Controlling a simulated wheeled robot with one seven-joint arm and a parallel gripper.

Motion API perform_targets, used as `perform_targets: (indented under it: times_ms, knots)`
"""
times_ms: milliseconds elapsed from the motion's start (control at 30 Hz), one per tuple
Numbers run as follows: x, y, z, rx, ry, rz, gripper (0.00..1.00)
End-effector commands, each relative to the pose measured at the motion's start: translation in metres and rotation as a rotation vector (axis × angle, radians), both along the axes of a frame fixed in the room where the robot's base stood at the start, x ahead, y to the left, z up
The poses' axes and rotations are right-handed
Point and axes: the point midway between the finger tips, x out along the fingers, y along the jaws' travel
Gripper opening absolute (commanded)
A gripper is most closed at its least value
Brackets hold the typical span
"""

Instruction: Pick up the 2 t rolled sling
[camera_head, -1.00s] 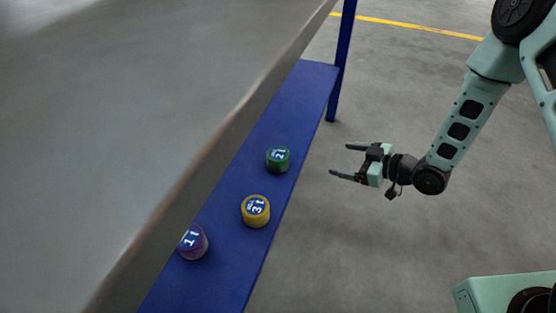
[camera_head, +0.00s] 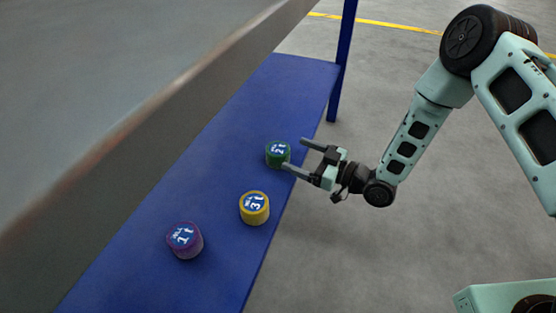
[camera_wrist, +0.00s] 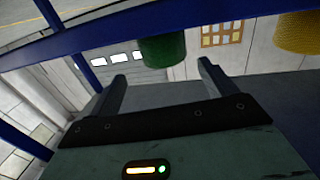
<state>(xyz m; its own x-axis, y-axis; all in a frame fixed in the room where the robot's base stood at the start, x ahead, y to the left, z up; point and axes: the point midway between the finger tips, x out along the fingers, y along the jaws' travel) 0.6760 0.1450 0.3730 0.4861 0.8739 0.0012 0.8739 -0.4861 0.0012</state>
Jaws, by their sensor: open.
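The 2 t rolled sling (camera_head: 277,154) is a green roll with a blue "2t" label on top. It stands on the blue shelf (camera_head: 215,140), near its right edge. My gripper (camera_head: 294,154) is open and empty just right of the green roll, with its fingers pointing toward it. The nearer fingertip appears at or very close to the roll's side; I cannot tell whether it touches. In the wrist view the green roll (camera_wrist: 163,50) shows ahead, between and beyond the two open fingers (camera_wrist: 160,82).
A yellow "3t" roll (camera_head: 255,208) and a purple "1t" roll (camera_head: 185,240) stand nearer on the shelf. The yellow one also shows in the wrist view (camera_wrist: 298,32). A grey tabletop (camera_head: 90,120) overhangs the shelf's left. A blue post (camera_head: 342,65) rises behind. Open floor lies right.

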Motion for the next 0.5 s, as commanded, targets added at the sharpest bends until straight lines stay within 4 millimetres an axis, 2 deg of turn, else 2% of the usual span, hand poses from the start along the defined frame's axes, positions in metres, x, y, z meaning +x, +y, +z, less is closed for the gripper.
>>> perform_targets:
  times_ms: [267,500]
  knots:
    - [0.008,0.019,-0.004,0.000,0.001,0.000,0.83]
    - [0.018,0.049,-0.011,0.001,-0.003,0.000,0.83]
